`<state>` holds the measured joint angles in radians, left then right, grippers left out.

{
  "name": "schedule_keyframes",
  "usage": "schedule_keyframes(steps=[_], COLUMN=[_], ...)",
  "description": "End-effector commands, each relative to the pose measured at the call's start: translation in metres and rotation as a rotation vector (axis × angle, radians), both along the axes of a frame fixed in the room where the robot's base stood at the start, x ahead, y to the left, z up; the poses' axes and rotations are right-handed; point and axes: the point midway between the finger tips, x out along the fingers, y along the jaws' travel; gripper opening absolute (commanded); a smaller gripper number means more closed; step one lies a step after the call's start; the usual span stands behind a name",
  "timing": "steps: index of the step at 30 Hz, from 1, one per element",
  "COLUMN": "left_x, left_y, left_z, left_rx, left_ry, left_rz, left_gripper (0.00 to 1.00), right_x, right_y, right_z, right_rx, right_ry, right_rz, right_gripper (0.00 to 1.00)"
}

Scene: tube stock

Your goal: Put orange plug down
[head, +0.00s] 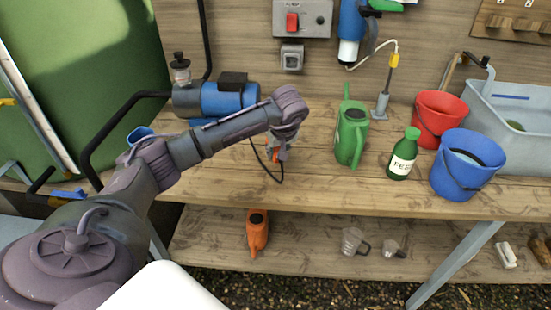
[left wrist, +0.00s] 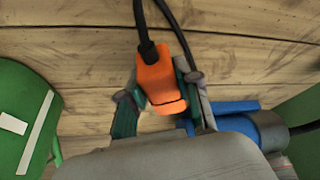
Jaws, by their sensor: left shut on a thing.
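The orange plug (left wrist: 161,80) is between the fingers of my left gripper (left wrist: 163,100) in the left wrist view, with its black cable (left wrist: 141,20) running away from it. In the head view my left gripper (head: 278,153) is over the wooden bench, and only a bit of the orange plug (head: 276,154) shows by the fingers. The gripper is shut on the plug. Whether the plug touches the bench is hard to tell. My right gripper is not in view.
A blue pump (head: 228,101) stands left of the gripper on the bench (head: 315,185). To the right are a green watering can (head: 351,138), a green bottle (head: 402,160), a blue bucket (head: 465,165) and a red bucket (head: 440,110). Bare wood lies in front of the gripper.

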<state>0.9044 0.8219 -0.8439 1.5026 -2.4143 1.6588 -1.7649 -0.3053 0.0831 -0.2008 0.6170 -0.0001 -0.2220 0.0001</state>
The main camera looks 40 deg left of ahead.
Motion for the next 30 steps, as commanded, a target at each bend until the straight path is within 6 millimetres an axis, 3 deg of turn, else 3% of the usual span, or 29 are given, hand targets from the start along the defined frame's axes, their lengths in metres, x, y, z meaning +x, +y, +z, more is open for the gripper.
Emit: schedule_keyframes(steps=[4,12,23,24,27,30], left_x=[-0.001,-0.001,0.0,0.0,0.0,0.0], left_y=[0.003,0.002,0.003,0.003,0.003,0.002], left_z=[-0.008,-0.042,-0.047,-0.045,-0.045,-0.045], left_rx=[-0.001,-0.002,0.0,-0.001,-0.001,-0.001], left_ry=[0.002,0.001,-0.001,-0.001,0.001,0.001], left_rz=[-0.001,0.0,0.0,0.0,-0.001,-0.001], left_gripper=[0.0,0.0,0.0,0.39,0.56,0.58], right_x=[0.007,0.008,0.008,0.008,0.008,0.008], right_y=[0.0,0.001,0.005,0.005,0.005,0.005], right_z=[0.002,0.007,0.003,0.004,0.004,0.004], right_rx=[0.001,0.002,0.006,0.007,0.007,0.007], right_ry=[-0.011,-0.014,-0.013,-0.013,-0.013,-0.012], right_rz=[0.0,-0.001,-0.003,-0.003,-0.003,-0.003], right_gripper=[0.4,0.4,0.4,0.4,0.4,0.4])
